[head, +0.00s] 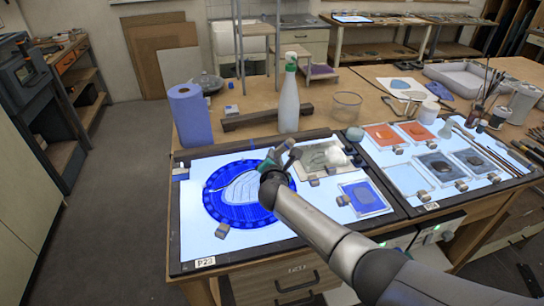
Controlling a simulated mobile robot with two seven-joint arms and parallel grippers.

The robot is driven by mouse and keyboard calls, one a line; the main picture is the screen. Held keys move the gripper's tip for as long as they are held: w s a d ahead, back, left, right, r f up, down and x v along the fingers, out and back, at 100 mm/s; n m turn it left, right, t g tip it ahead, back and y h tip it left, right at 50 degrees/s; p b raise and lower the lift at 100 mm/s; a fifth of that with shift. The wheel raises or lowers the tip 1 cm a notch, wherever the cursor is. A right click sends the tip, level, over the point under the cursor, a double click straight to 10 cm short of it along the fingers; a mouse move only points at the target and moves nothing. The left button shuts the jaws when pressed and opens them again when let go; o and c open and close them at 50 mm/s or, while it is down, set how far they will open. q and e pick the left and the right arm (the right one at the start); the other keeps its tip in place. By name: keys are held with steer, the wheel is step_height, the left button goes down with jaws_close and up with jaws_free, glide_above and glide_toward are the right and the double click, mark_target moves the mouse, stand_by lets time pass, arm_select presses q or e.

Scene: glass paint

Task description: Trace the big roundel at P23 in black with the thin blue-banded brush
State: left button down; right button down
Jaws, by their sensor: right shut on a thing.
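The big blue roundel (215,203) lies flat on the left light panel (200,237), with a pale leaf-like centre and a dotted blue rim. The P23 label (205,262) is at the panel's front left corner. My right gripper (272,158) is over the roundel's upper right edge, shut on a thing. Whether anything touches the glass cannot be told. My arm covers the roundel's right edge. My left gripper is not in view.
A blue paper roll (190,115), a spray bottle (289,97) and a dark bar (265,118) stand behind the panel. Small weights (222,231) and a blue glass sample (364,196) lie on it. Paint samples (436,166) fill the right panel. Brushes (487,82) stand at far right.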

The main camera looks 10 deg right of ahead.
steer(key=shift+s+d+p, duration=0.7)
steer(key=shift+s+d, duration=0.05)
steer(key=shift+d, duration=0.25)
steer(key=shift+s+d+p, duration=0.35)
steer(key=shift+s+p, duration=0.25)
steer(key=shift+s, duration=0.2)
steer(key=shift+s+d+p, duration=0.35)
steer(key=shift+s+p, duration=0.25)
steer(key=shift+s, duration=0.15)
steer(key=shift+s+d+p, duration=0.2)
steer(key=shift+s+p, duration=0.45)
steer(key=shift+s, duration=0.4)
steer(key=shift+s+d+p, duration=0.2)
steer(key=shift+s+p, duration=0.4)
steer(key=shift+s, duration=0.45)
steer(key=shift+s+a+p, duration=0.15)
steer(key=shift+s+p, duration=0.35)
steer(key=shift+s, duration=0.85)
steer(key=shift+a, duration=0.1)
steer(key=shift+s+a, duration=0.25)
steer(key=shift+a, duration=0.3)
steer(key=shift+s+a, duration=0.2)
steer(key=shift+a, duration=1.75)
steer(key=shift+a, duration=0.1)
steer(key=shift+a+b, duration=0.65)
steer(key=shift+a, duration=1.9)
